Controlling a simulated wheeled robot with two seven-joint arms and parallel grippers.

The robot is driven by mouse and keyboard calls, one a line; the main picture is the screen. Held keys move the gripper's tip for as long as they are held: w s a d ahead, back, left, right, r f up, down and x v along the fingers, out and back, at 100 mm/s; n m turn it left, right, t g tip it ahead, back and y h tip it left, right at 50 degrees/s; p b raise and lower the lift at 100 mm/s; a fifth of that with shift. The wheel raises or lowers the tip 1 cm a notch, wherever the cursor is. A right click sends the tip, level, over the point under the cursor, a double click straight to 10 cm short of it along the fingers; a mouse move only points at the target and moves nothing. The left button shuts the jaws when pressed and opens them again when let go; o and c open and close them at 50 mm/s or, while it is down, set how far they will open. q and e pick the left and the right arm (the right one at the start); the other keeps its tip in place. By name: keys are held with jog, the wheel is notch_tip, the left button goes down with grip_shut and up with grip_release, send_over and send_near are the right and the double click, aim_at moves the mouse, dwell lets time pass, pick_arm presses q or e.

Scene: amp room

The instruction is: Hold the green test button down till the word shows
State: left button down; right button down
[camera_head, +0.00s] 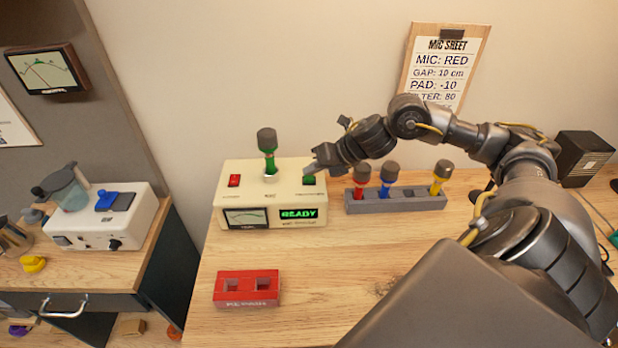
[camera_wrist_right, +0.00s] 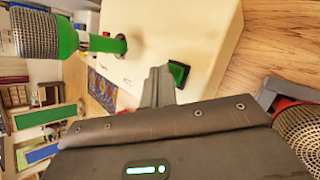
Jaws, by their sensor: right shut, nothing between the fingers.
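The cream test box (camera_head: 240,205) stands on the wooden bench. Its green button (camera_head: 309,180) is on the top at the right, and it also shows in the right wrist view (camera_wrist_right: 178,73). The lit display (camera_head: 299,213) on its front reads READY in green. My right gripper (camera_head: 313,168) is shut and empty, with its fingertips (camera_wrist_right: 160,72) right at the button's edge. I cannot tell whether they touch or press it. A green-banded microphone (camera_head: 268,150) stands upright in the top of the box. My left gripper is out of view.
A red switch (camera_head: 234,180) is on the box's left. A grey rack (camera_head: 395,203) with red, blue and yellow microphones stands close on the right. A red two-hole block (camera_head: 246,300) lies in front. A sheet on a clipboard (camera_head: 443,70) hangs behind.

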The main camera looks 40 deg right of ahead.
aim_at(313, 178)
jog(key=shift+f+b, duration=0.45)
jog(key=shift+f, duration=0.05)
dwell(1.6)
jog(key=shift+r, duration=0.1)
dwell(1.4)
jog(key=shift+r+p, duration=0.7)
jog(key=shift+r, duration=0.15)
notch_tip(313, 178, up, 5)
jog(key=p, duration=0.4)
dwell(0.5)
